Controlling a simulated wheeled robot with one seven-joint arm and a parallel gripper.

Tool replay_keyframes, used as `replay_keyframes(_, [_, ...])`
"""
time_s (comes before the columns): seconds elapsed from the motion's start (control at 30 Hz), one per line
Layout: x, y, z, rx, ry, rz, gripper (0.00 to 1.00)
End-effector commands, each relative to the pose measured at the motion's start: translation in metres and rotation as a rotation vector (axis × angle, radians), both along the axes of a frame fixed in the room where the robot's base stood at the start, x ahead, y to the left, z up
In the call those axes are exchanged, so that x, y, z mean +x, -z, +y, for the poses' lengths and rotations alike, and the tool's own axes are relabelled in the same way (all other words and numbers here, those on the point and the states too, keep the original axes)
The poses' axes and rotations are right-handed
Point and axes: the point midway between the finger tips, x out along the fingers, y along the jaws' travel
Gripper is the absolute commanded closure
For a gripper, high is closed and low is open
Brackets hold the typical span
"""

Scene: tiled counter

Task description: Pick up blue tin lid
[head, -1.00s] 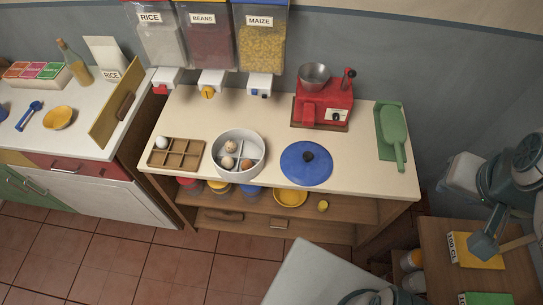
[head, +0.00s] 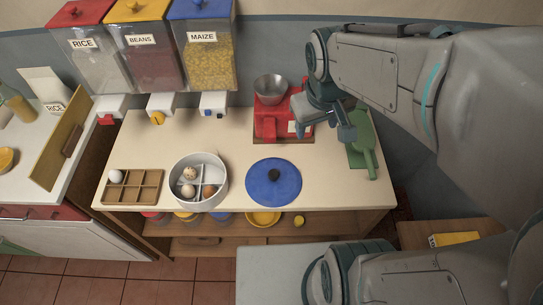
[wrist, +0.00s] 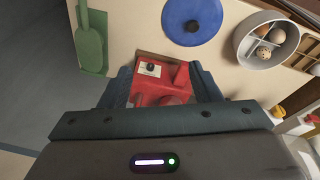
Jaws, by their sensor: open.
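The blue tin lid (head: 273,183) is a flat round disc with a dark knob. It lies on the counter near its front edge, right of the white bowl. It also shows at the top of the wrist view (wrist: 191,20). My gripper (head: 336,124) is above the counter at the right, behind and to the right of the lid and apart from it. In the wrist view my gripper (wrist: 165,85) is open, with the red machine showing between its fingers and nothing held.
A red machine (head: 266,126) with a metal bowl (head: 271,89) stands behind the lid. A green scoop (head: 364,150) lies at the right. A divided white bowl (head: 174,185) holds eggs; a wooden tray (head: 146,187) is left of it. Counter between bowl and machine is clear.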

Motion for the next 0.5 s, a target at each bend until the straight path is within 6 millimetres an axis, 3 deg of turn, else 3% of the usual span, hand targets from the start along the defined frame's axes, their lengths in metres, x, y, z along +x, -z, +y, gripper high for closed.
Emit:
replay_keyframes(0.03, [0.011, 0.022, 0.01, -0.011, -0.054, 0.035, 0.43])
replay_keyframes(0.3, [0.049, 0.101, 0.055, -0.032, -0.308, 0.169, 0.43])
replay_keyframes(0.5, [0.061, 0.135, 0.077, -0.022, -0.415, 0.219, 0.43])
